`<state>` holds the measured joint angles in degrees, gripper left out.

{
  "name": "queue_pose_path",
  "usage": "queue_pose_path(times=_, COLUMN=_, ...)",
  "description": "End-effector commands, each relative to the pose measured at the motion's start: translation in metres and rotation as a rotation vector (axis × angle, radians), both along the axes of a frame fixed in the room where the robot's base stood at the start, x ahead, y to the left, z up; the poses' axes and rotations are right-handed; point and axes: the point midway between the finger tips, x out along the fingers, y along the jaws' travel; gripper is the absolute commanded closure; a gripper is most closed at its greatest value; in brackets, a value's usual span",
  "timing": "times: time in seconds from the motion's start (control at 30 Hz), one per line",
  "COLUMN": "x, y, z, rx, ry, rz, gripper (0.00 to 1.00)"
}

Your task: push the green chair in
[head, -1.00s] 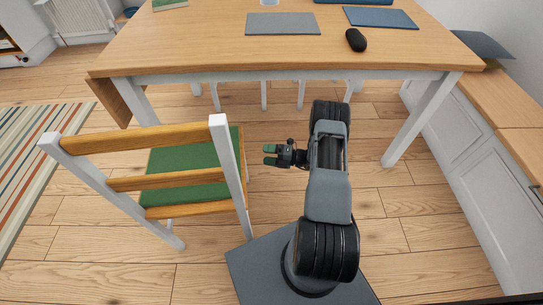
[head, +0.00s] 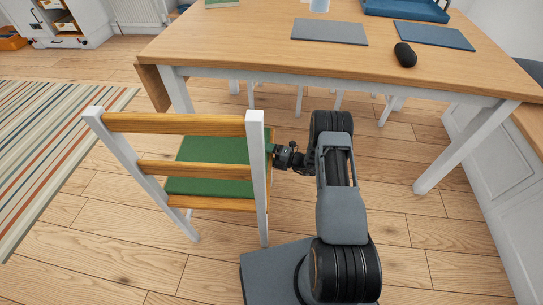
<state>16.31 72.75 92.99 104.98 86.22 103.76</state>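The green chair (head: 212,188) stands upright at the left of centre, its back towards me. It has a green seat, white posts and wooden back slats (head: 180,122). Its seat front faces the wooden table (head: 250,52), and the chair stands out in front of the table edge. My gripper (head: 272,154) is just right of the chair's right back post (head: 257,170), at about the height of the lower slat in the picture. The post hides part of the fingers, so I cannot tell whether they touch the chair or how far apart they are.
A table leg (head: 452,145) stands at the right and a white cabinet (head: 500,170) beyond it. A striped rug (head: 50,150) lies at the left. More chair legs show under the table. Grey and blue mats and a black mouse (head: 405,54) lie on the table.

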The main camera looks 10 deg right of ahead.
Motion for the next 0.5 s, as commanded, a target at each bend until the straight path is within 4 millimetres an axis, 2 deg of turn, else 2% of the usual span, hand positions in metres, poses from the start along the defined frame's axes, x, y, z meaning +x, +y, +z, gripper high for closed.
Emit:
queue_pose_path(times=0.3, x=0.0005, y=0.0009, z=0.0002, rx=0.000, ry=0.000, rz=0.000, gripper=0.22)
queue_pose_path(times=0.5, x=0.0004, y=0.0007, z=0.0001, rx=0.000, ry=0.000, rz=0.001, gripper=0.42)
